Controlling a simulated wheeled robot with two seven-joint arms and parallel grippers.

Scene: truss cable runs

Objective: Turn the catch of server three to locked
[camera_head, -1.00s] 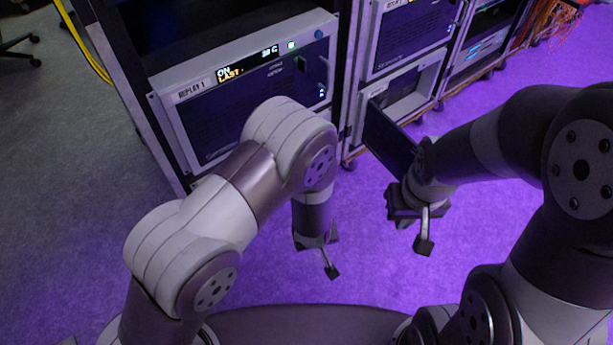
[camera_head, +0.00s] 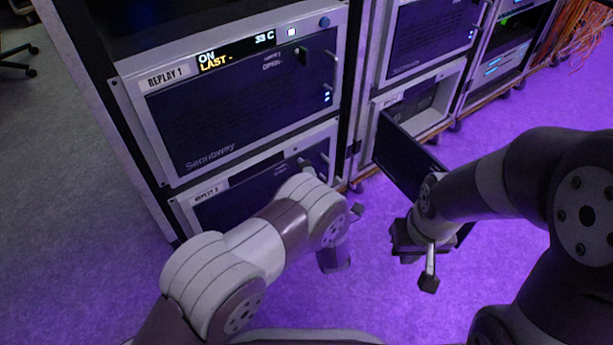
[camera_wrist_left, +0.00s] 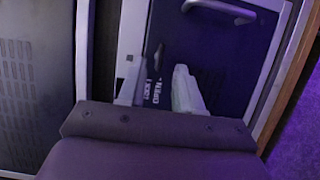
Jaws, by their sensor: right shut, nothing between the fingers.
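In the left wrist view, a dark server front panel (camera_wrist_left: 205,55) carries a small dark catch lever (camera_wrist_left: 158,58). The words LOCK and OPEN (camera_wrist_left: 154,92) are printed beside it. I cannot tell which word the lever points at. My left gripper (camera_wrist_left: 158,85) has its two pale fingers apart, one on each side of the label, with the lever just past the tips. In the head view my left arm reaches to the lower server (camera_head: 245,195), partly covering it; its label number is hard to read. My right gripper (camera_head: 429,284) is shut and empty above the purple floor.
A server labelled REPLAY 1 (camera_head: 240,95) is above the lower one, its display lit. In the rack to the right, a dark door (camera_head: 405,160) stands swung open before a low bay, close to my right arm. A grey handle (camera_wrist_left: 220,10) sticks out near the catch.

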